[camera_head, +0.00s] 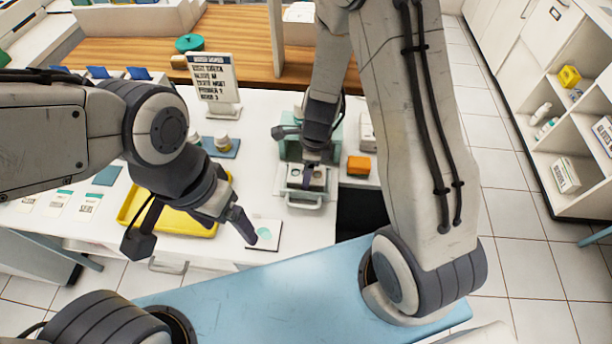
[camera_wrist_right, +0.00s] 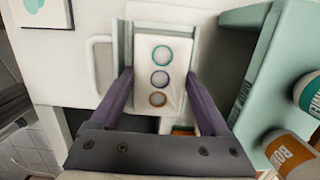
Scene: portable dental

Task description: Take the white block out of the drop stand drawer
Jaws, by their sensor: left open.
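The drop stand (camera_head: 295,150) is a pale green stand on the white counter, with its drawer (camera_head: 305,202) pulled out towards me. The white block (camera_wrist_right: 160,50) has a teal, a purple and an orange ring on top and lies inside the drawer. My right gripper (camera_head: 312,175) points down at the drawer. In the right wrist view its two fingers (camera_wrist_right: 160,78) stand on either side of the block, close to its edges. Whether they press on it I cannot tell. My left gripper (camera_head: 243,225) is open and empty over the counter's front, left of the drawer.
An orange box (camera_head: 358,165) stands right of the drop stand. A yellow tray (camera_head: 135,200) lies under my left arm. A white card with a teal spot (camera_head: 264,236) lies near the counter's front edge. A sign (camera_head: 212,80) stands behind. Bottles (camera_wrist_right: 292,155) show beside the stand.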

